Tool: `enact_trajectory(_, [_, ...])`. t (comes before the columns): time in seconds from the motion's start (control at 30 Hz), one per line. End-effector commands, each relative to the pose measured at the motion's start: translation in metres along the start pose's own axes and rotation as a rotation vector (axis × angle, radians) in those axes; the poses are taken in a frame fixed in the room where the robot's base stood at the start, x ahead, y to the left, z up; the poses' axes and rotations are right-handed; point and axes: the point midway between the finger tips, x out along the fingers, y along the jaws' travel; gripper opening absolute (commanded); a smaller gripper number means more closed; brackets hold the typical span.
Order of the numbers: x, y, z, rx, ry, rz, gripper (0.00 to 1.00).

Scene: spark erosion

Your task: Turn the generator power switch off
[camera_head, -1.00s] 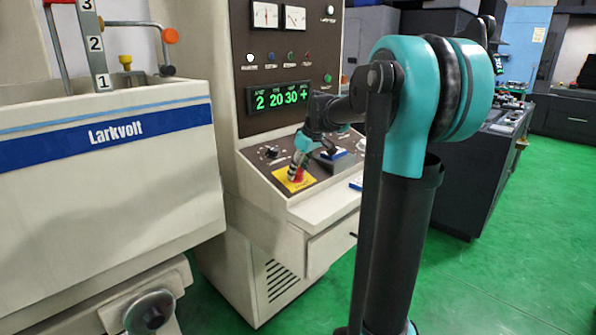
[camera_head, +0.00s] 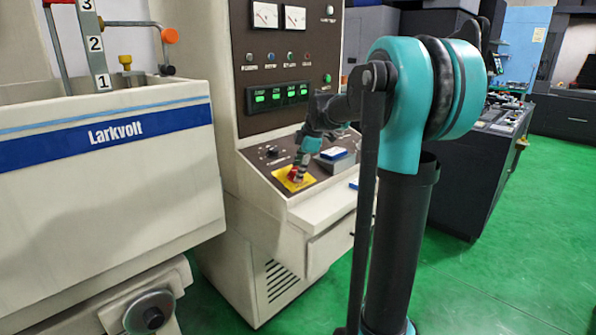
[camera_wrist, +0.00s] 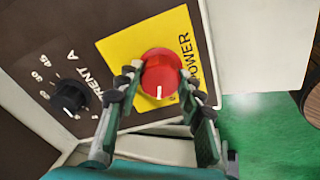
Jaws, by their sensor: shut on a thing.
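The generator power switch is a red round knob (camera_wrist: 160,72) with a white mark, on a yellow plate (camera_wrist: 118,46) lettered "POWER". In the wrist view the white mark points toward the bottom of the picture. My gripper (camera_wrist: 160,79) has one finger on each side of the knob and is shut on it. In the head view my gripper (camera_head: 297,173) reaches down to the yellow plate (camera_head: 283,184) on the sloping console, and the knob is partly hidden by the fingers. The generator display (camera_head: 282,95) shows short green blocks instead of readable numbers.
A black current knob (camera_wrist: 68,96) sits left of the yellow plate in the wrist view. A blue-topped item (camera_head: 335,155) lies on the console beside my wrist. The Larkvolt tank (camera_head: 100,190) stands close on the left. Green floor is open at right.

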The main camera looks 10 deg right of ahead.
Motion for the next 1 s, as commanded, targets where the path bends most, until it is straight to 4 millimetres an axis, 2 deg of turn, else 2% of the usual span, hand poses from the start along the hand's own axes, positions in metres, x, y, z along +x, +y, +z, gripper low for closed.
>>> enact_trajectory(0.2, [0.0000, 0.0003, 0.0001, -0.183, 0.000, -0.009, 0.08])
enact_trajectory(0.5, [0.0000, 0.0004, 0.0001, -0.361, 0.000, -0.018, 0.08])
enact_trajectory(1.0, [0.0000, 0.0003, 0.0001, -0.441, 0.000, -0.021, 0.08])
